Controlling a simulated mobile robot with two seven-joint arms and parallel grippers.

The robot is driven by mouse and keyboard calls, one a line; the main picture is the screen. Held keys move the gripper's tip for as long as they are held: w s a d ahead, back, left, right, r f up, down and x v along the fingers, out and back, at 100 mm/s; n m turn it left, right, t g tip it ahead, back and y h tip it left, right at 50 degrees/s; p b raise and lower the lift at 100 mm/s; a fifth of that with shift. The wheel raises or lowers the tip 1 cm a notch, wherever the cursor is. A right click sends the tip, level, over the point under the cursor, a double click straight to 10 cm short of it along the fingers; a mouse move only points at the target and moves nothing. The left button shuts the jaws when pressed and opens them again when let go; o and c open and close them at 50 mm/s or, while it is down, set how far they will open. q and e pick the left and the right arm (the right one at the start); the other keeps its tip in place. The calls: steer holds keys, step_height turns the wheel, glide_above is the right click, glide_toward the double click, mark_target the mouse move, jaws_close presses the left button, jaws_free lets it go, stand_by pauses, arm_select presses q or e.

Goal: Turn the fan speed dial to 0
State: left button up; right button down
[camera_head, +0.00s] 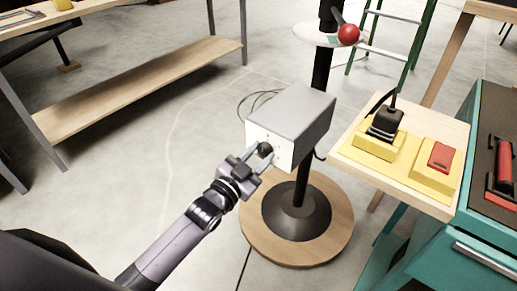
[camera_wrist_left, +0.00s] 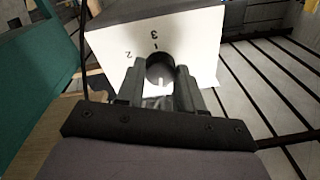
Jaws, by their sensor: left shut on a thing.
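The fan speed dial (camera_head: 265,149) is a small dark round knob on the white front face of a grey box (camera_head: 293,110). The box is mounted at a black post. My left gripper (camera_head: 257,155) is at the front face, with its fingers on either side of the knob and shut on it. In the left wrist view the dial (camera_wrist_left: 160,70) sits between the two fingertips of my left gripper (camera_wrist_left: 160,88). The numbers 2 and 3 show on the white face around it. The dial's pointer setting is not clear, and the lower part of the face is hidden by the fingers. My right gripper is not in view.
The black post stands on a round wooden base (camera_head: 258,232). To the right are a wooden board with yellow blocks (camera_head: 372,143) and a teal cabinet (camera_head: 430,245). A red ball (camera_head: 348,34) is at the top. Open concrete floor lies left of the box.

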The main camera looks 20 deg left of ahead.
arm_select(q)
steer(key=shift+n+p, duration=0.55)
steer(key=shift+n, duration=0.45)
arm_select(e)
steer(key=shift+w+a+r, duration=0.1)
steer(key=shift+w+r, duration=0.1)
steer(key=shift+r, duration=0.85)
arm_select(q)
steer(key=o, duration=1)
steer(key=shift+o, duration=0.2)
steer(key=shift+s, duration=0.1)
steer(key=p+v, duration=0.1)
steer(key=v, duration=0.6)
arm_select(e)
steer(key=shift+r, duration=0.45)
